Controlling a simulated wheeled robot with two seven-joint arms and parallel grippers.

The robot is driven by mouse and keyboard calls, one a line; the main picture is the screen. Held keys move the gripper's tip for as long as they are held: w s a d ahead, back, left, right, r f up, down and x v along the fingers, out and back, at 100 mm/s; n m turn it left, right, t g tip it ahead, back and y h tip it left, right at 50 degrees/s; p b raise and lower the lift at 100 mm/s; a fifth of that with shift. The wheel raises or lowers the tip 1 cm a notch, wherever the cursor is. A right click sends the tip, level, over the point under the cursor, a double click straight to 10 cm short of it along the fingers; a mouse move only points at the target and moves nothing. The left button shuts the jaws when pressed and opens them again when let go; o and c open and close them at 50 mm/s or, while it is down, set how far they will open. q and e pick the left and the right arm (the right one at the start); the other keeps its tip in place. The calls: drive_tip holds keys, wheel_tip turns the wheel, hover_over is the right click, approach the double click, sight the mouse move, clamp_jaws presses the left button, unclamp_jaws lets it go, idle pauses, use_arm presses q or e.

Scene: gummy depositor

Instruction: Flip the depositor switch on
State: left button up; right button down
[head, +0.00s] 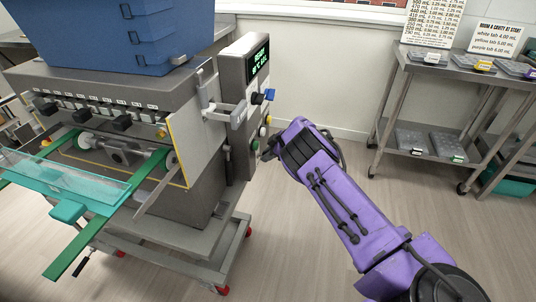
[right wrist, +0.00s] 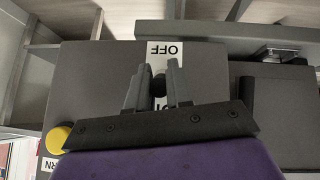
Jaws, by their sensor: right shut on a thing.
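The depositor (head: 190,130) is a grey machine on a wheeled stand at the left of the head view, with a control box (head: 237,70) on its right side. My right gripper (head: 266,152) reaches the lower side of that box. In the right wrist view its two fingers (right wrist: 159,78) close around a small dark switch lever (right wrist: 158,86). An upside-down OFF label (right wrist: 166,50) lies beyond the lever; another label between the fingers is mostly covered. The switch is hidden behind my gripper in the head view. My left gripper is not in view.
A lit screen (head: 258,64), a blue knob (head: 270,95) and coloured buttons sit on the box. A yellow button (right wrist: 58,140) is close to the gripper. A blue hopper (head: 125,30) tops the machine. A steel rack (head: 440,110) stands at right, with open floor before it.

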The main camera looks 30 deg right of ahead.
drive_tip(key=c, duration=1)
unclamp_jaws()
drive_tip(key=shift+c, duration=0.2)
drive_tip(key=shift+s+d+r, duration=0.15)
drive_tip(key=shift+d+r, duration=0.05)
drive_tip(key=shift+r, duration=0.2)
drive_tip(key=p+v, duration=0.1)
drive_tip(key=v, duration=0.8)
drive_tip(key=shift+s+r, duration=0.2)
drive_tip(key=shift+s, duration=0.05)
drive_tip(key=shift+d, duration=0.15)
